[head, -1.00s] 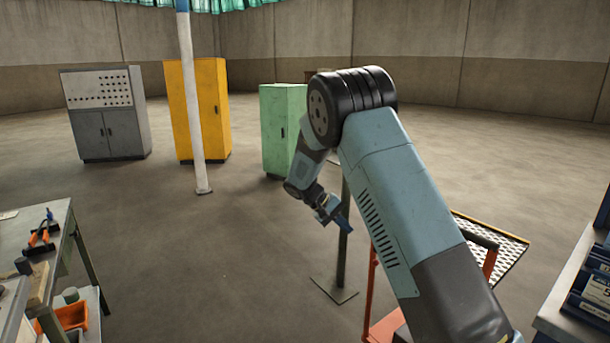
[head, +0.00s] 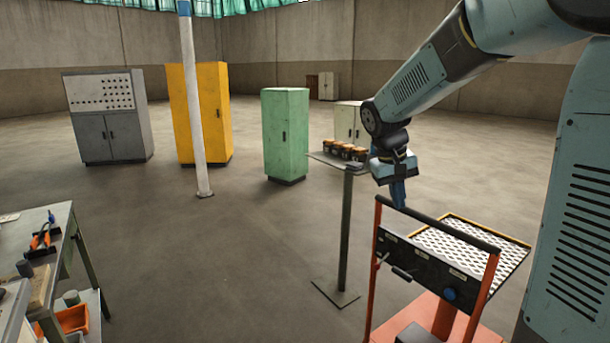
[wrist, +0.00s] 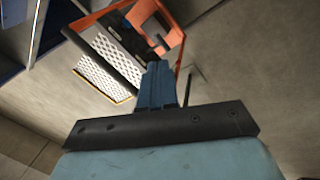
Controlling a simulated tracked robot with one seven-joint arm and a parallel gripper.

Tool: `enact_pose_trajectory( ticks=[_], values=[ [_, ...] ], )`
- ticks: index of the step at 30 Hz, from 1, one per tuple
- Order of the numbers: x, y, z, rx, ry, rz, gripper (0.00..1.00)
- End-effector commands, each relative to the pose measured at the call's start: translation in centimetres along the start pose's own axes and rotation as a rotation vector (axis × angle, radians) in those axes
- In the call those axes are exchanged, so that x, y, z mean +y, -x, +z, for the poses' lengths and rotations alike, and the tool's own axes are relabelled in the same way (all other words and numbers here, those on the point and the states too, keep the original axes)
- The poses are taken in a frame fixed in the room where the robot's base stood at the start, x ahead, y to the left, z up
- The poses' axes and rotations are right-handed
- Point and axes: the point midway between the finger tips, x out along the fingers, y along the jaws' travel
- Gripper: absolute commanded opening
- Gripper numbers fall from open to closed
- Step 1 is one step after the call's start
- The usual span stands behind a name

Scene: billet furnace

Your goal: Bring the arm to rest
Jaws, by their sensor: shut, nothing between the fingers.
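My gripper (head: 398,194) hangs at the end of my raised arm on the right of the head view, pointing down. Its blue fingers are together and hold nothing. In the head view it appears above and near the top of an orange cart. In the wrist view the closed fingers (wrist: 157,85) show at the centre, with the cart beyond them. The upper arm and elbow run out of the head view at the top right.
The orange cart (head: 443,322) has a control panel and a perforated tray (head: 470,258). A workbench (head: 62,222) stands at left. Cabinets and a white pole (head: 193,110) stand behind; the middle floor is clear.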

Motion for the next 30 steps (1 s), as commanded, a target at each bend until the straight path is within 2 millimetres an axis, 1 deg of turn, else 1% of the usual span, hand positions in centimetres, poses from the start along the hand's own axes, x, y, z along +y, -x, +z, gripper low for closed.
enact_pose_trajectory(
  ticks=[1, 6, 15, 24, 27, 30],
  values=[
    [0.5, 0.8, 1.3, 0.019, -0.01, -0.018, 0.0],
    [1.4, 2.7, 5.1, 0.078, -0.038, -0.075, 0.0],
    [2.1, 5.0, 11.9, 0.189, -0.082, -0.156, 0.0],
    [1.7, 6.1, 18.5, 0.311, -0.124, -0.214, 0.0],
    [1.4, 6.1, 20.3, 0.348, -0.137, -0.227, 0.0],
    [1.1, 6.1, 21.8, 0.38, -0.145, -0.235, 0.0]
  ],
)
